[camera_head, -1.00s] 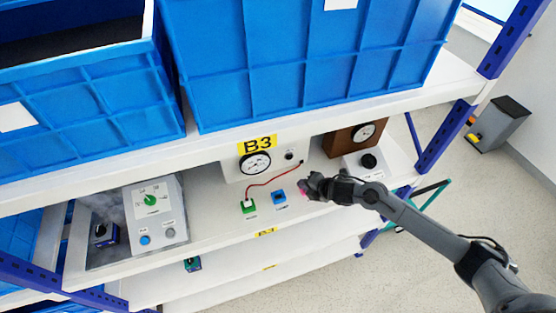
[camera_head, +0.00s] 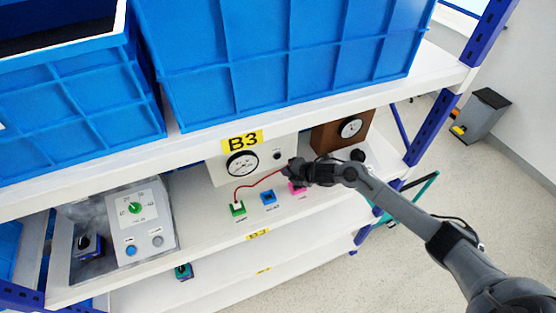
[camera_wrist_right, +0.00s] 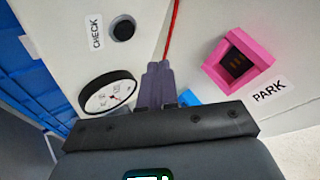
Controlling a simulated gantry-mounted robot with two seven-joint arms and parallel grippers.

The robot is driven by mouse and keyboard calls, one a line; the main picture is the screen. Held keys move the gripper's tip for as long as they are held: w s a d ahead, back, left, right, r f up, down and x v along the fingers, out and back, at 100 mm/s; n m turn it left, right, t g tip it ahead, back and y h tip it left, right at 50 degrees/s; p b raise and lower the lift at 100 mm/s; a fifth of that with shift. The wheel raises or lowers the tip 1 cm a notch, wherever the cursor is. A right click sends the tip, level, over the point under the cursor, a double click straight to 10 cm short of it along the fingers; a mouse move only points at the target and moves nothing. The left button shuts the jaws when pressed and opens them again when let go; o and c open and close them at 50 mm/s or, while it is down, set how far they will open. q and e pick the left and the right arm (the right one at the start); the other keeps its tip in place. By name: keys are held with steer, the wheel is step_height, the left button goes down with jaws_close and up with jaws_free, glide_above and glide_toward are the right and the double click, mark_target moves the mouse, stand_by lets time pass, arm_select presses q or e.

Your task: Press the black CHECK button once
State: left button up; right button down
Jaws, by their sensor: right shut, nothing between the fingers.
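The black CHECK button (camera_head: 277,155) is on the front of a pale panel box (camera_head: 223,176), right of a round dial (camera_head: 242,164). In the right wrist view the round black button (camera_wrist_right: 124,30) sits beside its CHECK label (camera_wrist_right: 96,32), with the dial below it. My right gripper (camera_head: 287,169) is just below and right of the button in the head view, apart from it. In the wrist view its fingers (camera_wrist_right: 157,78) are closed together and empty, with the button up and left of the tips. My left gripper is out of view.
A red cable (camera_head: 262,181) runs from a green socket (camera_head: 237,208) towards my right gripper; its far end is hidden. A blue socket (camera_head: 268,197) and a pink PARK socket (camera_head: 297,188) stand below. Blue crates (camera_head: 280,60) fill the shelf above.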

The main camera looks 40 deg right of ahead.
mark_target(278, 156)
steer(key=shift+w+d+f+b, duration=0.15)
steer(key=shift+w+b, duration=0.25)
steer(key=shift+w, duration=0.4)
steer(key=shift+w+d+r+b, duration=0.1)
steer(key=shift+w+d+b, duration=0.2)
steer(key=shift+w, duration=0.65)
stand_by(0.5)
steer(key=shift+w, duration=0.2)
steer(key=shift+w+d+b, duration=0.1)
steer(key=shift+w+b, duration=0.15)
steer(key=shift+b, duration=0.15)
